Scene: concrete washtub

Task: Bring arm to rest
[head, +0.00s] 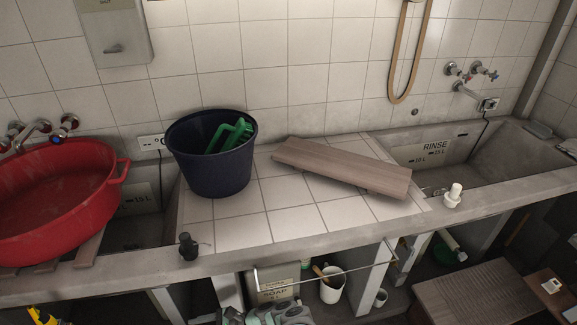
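No gripper fingers can be made out in the head view. A grey-green jointed shape is cut off by the bottom edge, left of centre; it may be part of my arm, but I cannot tell. Whether my gripper is open or shut, or holds anything, does not show.
A red tub (60,205) sits over the left basin. A dark blue bucket (215,170) with a green item (232,135) inside and a wooden board (340,167) rest on the tiled counter (290,220). The rinse basin (520,160) is at right. A metal rail (330,279) crosses below.

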